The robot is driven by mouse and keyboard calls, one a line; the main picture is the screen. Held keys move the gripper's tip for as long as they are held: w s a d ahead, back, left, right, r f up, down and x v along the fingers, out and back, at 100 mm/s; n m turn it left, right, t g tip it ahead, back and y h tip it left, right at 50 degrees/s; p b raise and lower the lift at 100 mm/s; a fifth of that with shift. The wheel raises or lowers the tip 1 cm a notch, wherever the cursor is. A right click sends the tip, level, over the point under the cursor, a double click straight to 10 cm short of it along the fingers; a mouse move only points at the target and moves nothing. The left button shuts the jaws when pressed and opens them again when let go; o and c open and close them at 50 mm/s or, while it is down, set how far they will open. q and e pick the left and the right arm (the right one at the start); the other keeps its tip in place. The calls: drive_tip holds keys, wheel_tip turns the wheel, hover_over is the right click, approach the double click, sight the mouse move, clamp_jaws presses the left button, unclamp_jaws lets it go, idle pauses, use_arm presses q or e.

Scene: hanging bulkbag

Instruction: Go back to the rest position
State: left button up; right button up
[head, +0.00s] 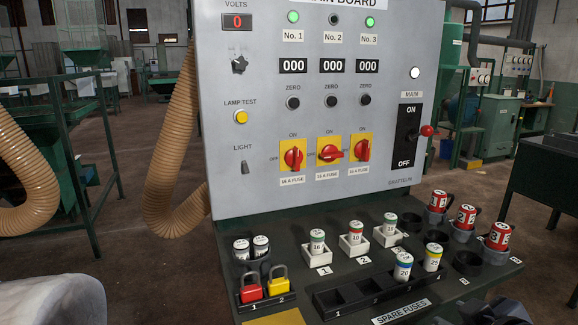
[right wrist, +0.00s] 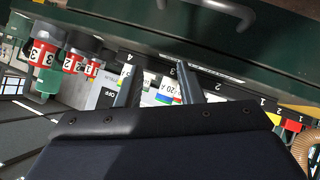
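My right gripper (head: 488,312) shows at the bottom right of the head view, in front of the panel's shelf. In the right wrist view its two fingers (right wrist: 156,75) stand apart with nothing held between them. A 20 A fuse (right wrist: 165,90) shows beyond and between the fingers. In the head view that fuse (head: 403,266) stands in the spare fuses tray (head: 340,299) beside a 25 fuse (head: 433,257). A pale rounded part at the bottom left looks like my own arm; my left gripper is not in view.
The grey main board (head: 260,180) rises behind the shelf. White holders with fuses (head: 317,241), red and yellow padlocks (head: 251,288), and red-labelled tags (head: 438,202) at the right crowd the shelf. A dark table (head: 545,165) stands right. Open floor (head: 475,180) lies between.

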drive_tip(key=s+a+f+m+g+y, duration=0.25)
drive_tip(key=s+f+m, duration=0.2)
drive_tip(key=s, duration=0.25)
drive_tip(key=s+a+f+m+g+y, duration=0.1)
drive_tip(key=s+a+f+m+g, duration=0.2)
drive_tip(key=s+f, duration=0.35)
wheel_tip(320, 180, up, 18)
drive_tip(key=s+a+p, duration=0.1)
drive_tip(key=p, duration=1.6)
drive_tip(key=shift+a+f, duration=0.15)
drive_tip(key=shift+a, duration=0.05)
